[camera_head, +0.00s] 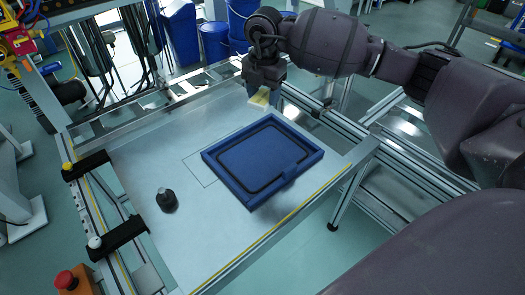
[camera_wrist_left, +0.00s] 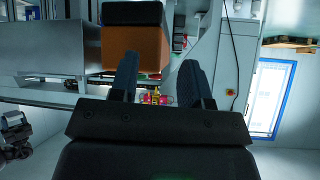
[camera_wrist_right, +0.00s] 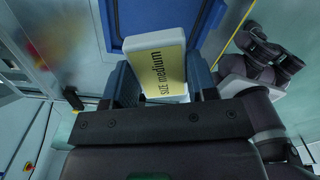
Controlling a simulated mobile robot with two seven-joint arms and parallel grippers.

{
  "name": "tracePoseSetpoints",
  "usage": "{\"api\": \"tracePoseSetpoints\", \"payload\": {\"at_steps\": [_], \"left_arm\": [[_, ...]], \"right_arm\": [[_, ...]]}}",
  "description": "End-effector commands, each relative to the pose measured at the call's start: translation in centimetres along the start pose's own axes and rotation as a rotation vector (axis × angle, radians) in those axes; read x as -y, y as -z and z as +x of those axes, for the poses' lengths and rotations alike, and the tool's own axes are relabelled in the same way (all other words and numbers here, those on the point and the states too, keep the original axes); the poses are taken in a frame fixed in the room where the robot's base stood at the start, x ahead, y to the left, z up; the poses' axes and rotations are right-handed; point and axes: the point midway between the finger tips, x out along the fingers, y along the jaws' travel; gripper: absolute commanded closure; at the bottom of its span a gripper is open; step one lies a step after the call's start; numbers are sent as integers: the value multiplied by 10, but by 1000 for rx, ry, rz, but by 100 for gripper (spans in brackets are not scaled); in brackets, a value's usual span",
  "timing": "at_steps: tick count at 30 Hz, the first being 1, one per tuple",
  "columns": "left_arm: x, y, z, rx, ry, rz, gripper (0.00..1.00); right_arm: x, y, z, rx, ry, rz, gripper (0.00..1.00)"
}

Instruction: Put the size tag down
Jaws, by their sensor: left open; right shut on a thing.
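The size tag (camera_wrist_right: 158,68) is a white block with a yellow face that reads "SIZE medium". My right gripper (camera_wrist_right: 160,88) is shut on it, with one finger on each side. In the head view the tag (camera_head: 260,97) shows below my right gripper (camera_head: 264,88), near the far edge of the panel table, behind the blue tray. I cannot tell whether the tag touches the surface. My left gripper (camera_wrist_left: 160,78) is open and empty, with its two fingers apart; it is not seen in the head view.
A blue tray (camera_head: 222,172) with a black groove lies on the metal panel (camera_head: 142,158), over a drawn outline. A dark knob (camera_head: 166,200) stands to its left. Black clamps (camera_head: 118,235) line the left edge. The panel between knob and tray is clear.

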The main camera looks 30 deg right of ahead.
Motion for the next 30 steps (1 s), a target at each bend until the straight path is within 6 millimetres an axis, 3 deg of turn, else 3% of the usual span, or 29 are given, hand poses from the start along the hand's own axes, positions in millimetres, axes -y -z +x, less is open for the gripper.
{"api": "tracePoseSetpoints", "payload": {"at_steps": [5,21,25,30], "left_arm": [[0,-4,1,10,-1,-8,57],[-1,-30,14,56,-7,3,57],[-1,-28,16,50,-9,13,57],[-2,-23,16,34,-9,21,57]], "right_arm": [[-1,0,5,-1,2,-40,71],[1,1,119,-6,10,-44,71],[0,1,137,-4,7,-44,71],[0,0,144,-1,1,-43,71]]}}
